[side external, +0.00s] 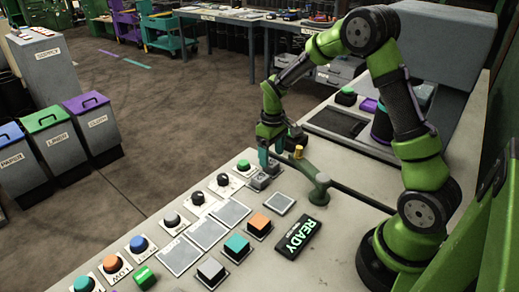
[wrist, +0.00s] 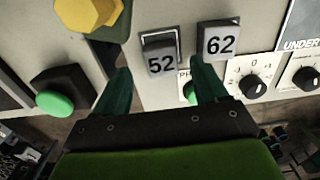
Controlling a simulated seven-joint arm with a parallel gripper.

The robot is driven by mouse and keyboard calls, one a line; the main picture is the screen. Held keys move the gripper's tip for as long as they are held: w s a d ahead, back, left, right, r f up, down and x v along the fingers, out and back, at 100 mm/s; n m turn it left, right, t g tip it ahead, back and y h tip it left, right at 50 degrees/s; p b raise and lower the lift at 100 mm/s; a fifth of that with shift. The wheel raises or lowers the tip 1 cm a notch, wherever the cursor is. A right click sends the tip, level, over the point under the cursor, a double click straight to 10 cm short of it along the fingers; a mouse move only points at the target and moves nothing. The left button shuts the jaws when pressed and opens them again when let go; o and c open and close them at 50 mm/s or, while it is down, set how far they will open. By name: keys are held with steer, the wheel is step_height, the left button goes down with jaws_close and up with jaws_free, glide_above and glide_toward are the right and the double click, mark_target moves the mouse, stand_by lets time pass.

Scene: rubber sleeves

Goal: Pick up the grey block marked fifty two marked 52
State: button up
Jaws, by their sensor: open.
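The grey block marked 52 (wrist: 160,63) shows in the wrist view, between the two teal fingers in the picture. A similar grey block marked 62 (wrist: 219,40) is to its right and a little farther up, just past the tip of the right finger. My gripper (wrist: 162,70) is open, with nothing held between its fingers. In the side view my gripper (side external: 268,162) is low over the bench, close to the small grey blocks (side external: 260,181). Their numbers are too small to read there, and the gripper partly hides them.
A yellow knob (wrist: 88,14) is at the upper left of the wrist view, and a green button (wrist: 55,103) is at left. Black dials (wrist: 253,87) are at right. In the side view, a green bar handle (side external: 318,188) stands beside the gripper.

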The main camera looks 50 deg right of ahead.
mark_target(271, 162)
steer(key=shift+a+f, duration=0.1)
steer(key=shift+f, duration=1.4)
steer(key=shift+c, duration=0.4)
